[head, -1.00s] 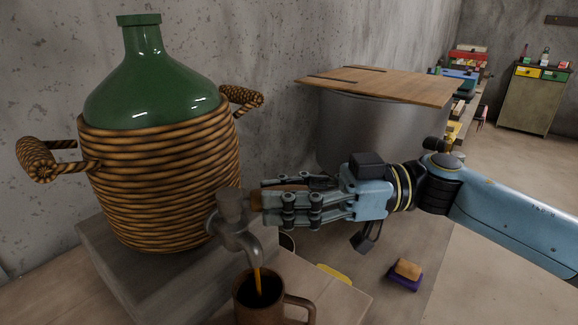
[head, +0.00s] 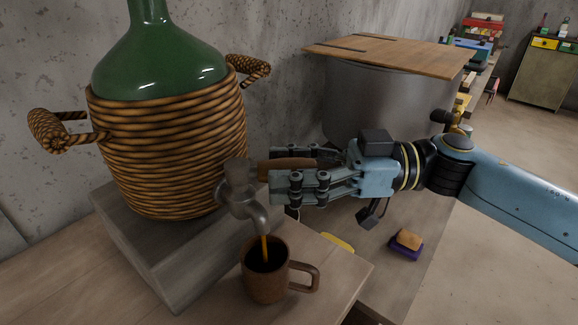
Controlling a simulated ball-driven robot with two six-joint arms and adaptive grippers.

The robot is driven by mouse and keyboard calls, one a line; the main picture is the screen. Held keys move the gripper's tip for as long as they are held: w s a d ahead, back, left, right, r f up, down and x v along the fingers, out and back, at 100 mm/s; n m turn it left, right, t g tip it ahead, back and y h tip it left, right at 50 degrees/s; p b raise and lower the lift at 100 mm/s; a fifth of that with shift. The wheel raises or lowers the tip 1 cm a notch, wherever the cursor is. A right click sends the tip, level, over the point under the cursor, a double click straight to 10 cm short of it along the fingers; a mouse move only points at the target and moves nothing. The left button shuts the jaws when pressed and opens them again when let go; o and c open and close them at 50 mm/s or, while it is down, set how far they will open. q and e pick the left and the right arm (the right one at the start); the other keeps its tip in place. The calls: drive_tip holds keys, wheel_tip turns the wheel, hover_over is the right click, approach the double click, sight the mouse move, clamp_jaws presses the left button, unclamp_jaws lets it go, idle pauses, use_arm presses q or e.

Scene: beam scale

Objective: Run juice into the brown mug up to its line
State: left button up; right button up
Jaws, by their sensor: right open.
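The brown mug (head: 264,284) stands upright on the wooden table, its handle to the right. The metal tap (head: 244,193) is above it, and an orange-brown stream of juice (head: 265,248) runs from the spout into the mug. The juice level and the line inside cannot be made out. The green demijohn (head: 165,55) in its wicker basket stands on a grey block behind the tap. My right gripper (head: 272,170) is open, its fingers on either side of the tap's wooden handle (head: 288,163). My left gripper is not in view.
A sponge on a purple dish (head: 406,244) lies to the right. A yellow item (head: 338,243) lies behind the mug. A large metal vat (head: 376,105) with a wooden lid (head: 390,54) stands at the back. The grey block (head: 160,262) borders the mug's left.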

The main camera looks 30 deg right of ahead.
drive_tip(key=v, duration=1.2)
idle(0.9)
idle(2.6)
